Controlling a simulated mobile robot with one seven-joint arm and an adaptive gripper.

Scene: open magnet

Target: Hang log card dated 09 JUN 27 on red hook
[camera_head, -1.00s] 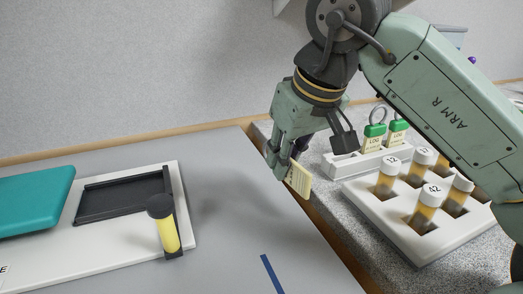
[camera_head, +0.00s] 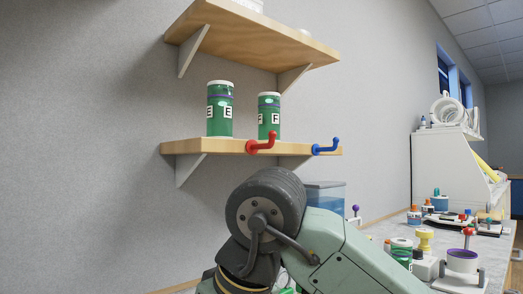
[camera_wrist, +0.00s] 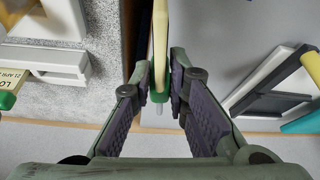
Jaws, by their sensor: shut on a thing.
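In the wrist view my gripper (camera_wrist: 161,78) is shut on a log card (camera_wrist: 160,32), a cream card with a green end, seen edge-on between the fingertips. Its date cannot be read. The red hook (camera_head: 262,144) sticks out from the front edge of the lower wooden shelf in the head view, with nothing hanging on it. My gripper and the held card are outside the head view; only upper parts of my arm show below the shelf. Another log card (camera_wrist: 19,82), its partial date reading "21 APR", shows at the left of the wrist view.
A blue hook (camera_head: 327,147) is right of the red one. Green jars (camera_head: 220,112) and (camera_head: 269,118) stand on the lower shelf (camera_head: 205,147), under an upper shelf (camera_head: 250,45). A blue container (camera_head: 325,196) stands below. A white rack (camera_wrist: 45,62) is beside the gripper.

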